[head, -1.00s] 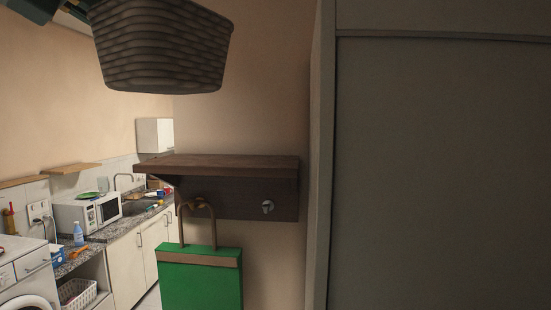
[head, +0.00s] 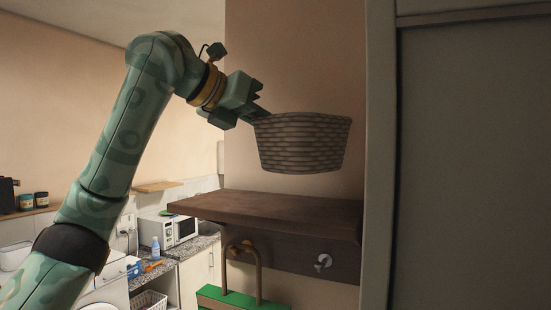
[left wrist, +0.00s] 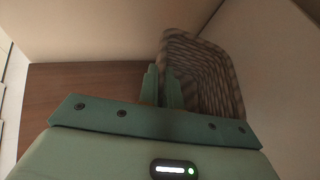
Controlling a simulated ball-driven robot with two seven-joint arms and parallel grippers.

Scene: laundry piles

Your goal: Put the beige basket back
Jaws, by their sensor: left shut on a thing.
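The beige basket (head: 302,143) is woven and upright, and it hangs in the air above the dark wooden wall shelf (head: 275,210). A gap of wall shows between its bottom and the shelf top. My left gripper (head: 258,114) is shut on the basket's left rim. In the left wrist view the fingers (left wrist: 165,88) meet at the rim of the basket (left wrist: 205,75), and the brown shelf top (left wrist: 85,90) lies below. The visible shelf top is bare. My right gripper is in neither view.
A tall grey cabinet (head: 470,160) stands close on the right. A counter with a microwave (head: 180,230) is at the back left.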

